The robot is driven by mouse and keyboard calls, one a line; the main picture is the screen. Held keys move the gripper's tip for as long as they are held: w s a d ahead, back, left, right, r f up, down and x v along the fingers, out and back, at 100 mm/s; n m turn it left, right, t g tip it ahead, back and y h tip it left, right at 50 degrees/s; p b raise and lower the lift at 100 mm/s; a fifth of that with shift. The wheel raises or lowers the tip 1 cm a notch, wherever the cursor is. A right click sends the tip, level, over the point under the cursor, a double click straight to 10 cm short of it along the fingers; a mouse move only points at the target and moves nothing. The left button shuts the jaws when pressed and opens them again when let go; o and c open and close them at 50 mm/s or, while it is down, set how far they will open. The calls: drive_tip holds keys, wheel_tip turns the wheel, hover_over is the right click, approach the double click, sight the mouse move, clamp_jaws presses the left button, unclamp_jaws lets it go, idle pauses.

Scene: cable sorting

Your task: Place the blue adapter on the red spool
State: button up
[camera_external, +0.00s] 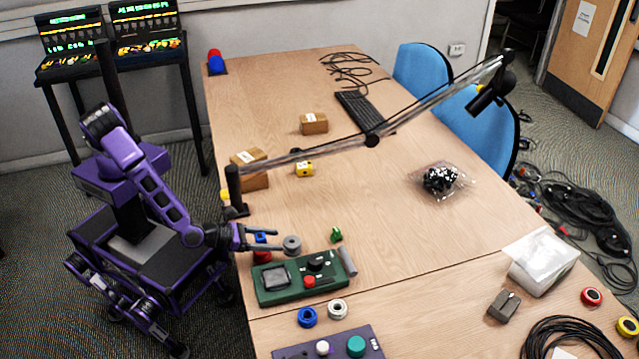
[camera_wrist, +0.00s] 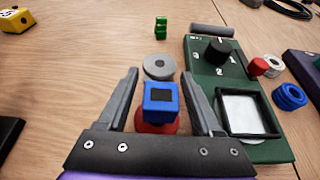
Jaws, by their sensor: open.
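The blue adapter (camera_wrist: 161,98), a small cube with a dark square on its top, sits between my gripper's fingers in the wrist view. The red spool (camera_wrist: 157,125) shows directly beneath it, partly hidden by the adapter and my gripper. The adapter appears to rest on the spool; the contact itself is hidden. The blue adapter (camera_external: 260,237) and the red spool (camera_external: 262,257) also show near the table's left edge in the external view. My gripper (camera_wrist: 160,75) is open, with a finger on each side of the adapter and visible gaps; it also shows in the external view (camera_external: 276,238).
A grey ring (camera_wrist: 159,67) lies just beyond the fingertips. A green control box (camera_external: 300,278) stands close to the right. A green piece (camera_external: 336,235) lies farther off. A lamp's base (camera_external: 236,210) and long arm stand behind my gripper. The table's middle is largely clear.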

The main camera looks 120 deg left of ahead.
drive_tip(key=shift+r, duration=0.3)
drive_tip(key=p+v, duration=0.1)
drive_tip(key=v, duration=1.1)
drive_tip(key=shift+f, duration=0.15)
